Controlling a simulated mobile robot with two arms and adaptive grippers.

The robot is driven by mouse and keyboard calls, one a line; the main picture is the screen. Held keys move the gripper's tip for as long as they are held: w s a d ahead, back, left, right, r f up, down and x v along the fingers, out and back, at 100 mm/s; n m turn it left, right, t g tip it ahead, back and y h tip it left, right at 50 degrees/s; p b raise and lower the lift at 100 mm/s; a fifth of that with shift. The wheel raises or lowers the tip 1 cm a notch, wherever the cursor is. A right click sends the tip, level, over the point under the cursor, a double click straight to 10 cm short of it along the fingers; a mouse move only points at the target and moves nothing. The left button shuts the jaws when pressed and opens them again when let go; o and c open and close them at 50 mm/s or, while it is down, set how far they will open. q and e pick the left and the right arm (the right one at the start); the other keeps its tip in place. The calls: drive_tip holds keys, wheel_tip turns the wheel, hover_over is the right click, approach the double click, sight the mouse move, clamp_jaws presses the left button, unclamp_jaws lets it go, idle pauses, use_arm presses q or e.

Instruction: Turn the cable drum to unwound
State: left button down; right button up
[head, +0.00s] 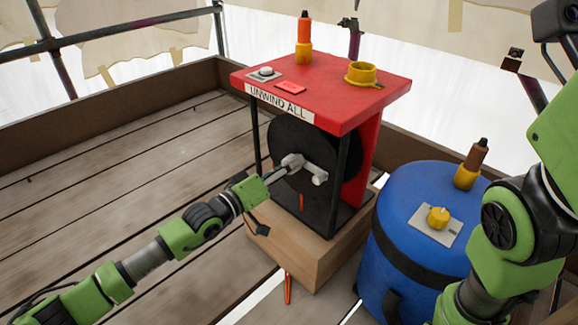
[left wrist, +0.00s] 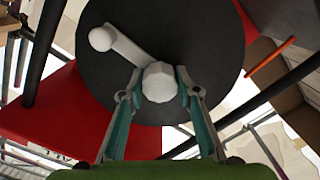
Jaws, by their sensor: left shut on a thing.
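The black cable drum (head: 286,136) is a dark disc upright in a red-topped frame, and it fills much of the left wrist view (left wrist: 205,35). A pale grey crank (head: 306,168) sits on its face, with a round end (left wrist: 101,38) and a knob (left wrist: 160,82) in the left wrist view. My left gripper (head: 277,173) is shut on that knob, one finger on each side of it. A label on the frame (head: 279,101) reads "UNWIND ALL".
The red top (head: 325,90) bears a grey button, an orange-and-yellow piece and a yellow cup (head: 361,74). The frame stands on a wooden block (head: 300,260). A blue barrel (head: 400,215) stands close on the right. The plank floor (head: 120,160) at left is clear.

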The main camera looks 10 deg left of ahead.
idle(0.3)
use_arm(q)
drive_tip(key=c, duration=1.5)
unclamp_jaws()
drive_tip(key=v, duration=1.2)
